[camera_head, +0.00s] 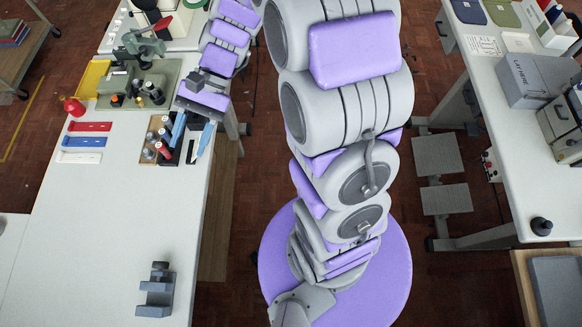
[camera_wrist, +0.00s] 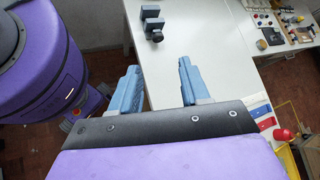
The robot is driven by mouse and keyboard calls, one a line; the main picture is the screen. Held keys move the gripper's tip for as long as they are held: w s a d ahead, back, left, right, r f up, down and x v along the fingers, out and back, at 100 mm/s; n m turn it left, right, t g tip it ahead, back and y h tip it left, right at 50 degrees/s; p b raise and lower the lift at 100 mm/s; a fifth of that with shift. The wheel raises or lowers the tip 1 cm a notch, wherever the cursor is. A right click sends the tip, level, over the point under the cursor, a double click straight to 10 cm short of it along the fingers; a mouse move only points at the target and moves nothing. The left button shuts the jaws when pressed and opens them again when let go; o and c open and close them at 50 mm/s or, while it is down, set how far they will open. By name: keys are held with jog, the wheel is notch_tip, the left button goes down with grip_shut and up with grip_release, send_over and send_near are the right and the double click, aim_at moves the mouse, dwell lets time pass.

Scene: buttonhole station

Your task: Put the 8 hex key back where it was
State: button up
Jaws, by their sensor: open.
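My gripper (camera_head: 192,138) is open over the right edge of the left white table, beside a wooden block (camera_head: 151,140) of upright small tools. In the wrist view, the two blue fingers of my gripper (camera_wrist: 158,82) stand apart with nothing between them. The table's edge and floor show past them. I cannot pick out the 8 hex key in either view. The tools in the block are too small to read, and my gripper covers part of the area beside it. A grey stepped fixture (camera_head: 155,292) stands at the table's near end; it also shows in the wrist view (camera_wrist: 152,22).
Red (camera_head: 90,126), blue (camera_head: 86,141) and white (camera_head: 80,157) flat strips lie left of the block. A red bottle (camera_head: 73,106) and a green tray (camera_head: 172,72) with small parts are behind. The table's front is mostly clear. A second table (camera_head: 520,150) stands right.

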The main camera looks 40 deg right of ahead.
jog(key=s+d+r+n+t+h, duration=0.1)
jog(key=s+d+n+h, duration=0.2)
jog(key=s, duration=0.6)
jog(key=s+d+r+n+t+h, duration=0.1)
jog(key=s+d+n+t+h, duration=0.1)
jog(key=s+d+h, duration=0.5)
jog(key=shift+s+d+n, duration=0.85)
jog(key=shift+s+n, duration=0.05)
jog(key=shift+s, duration=0.5)
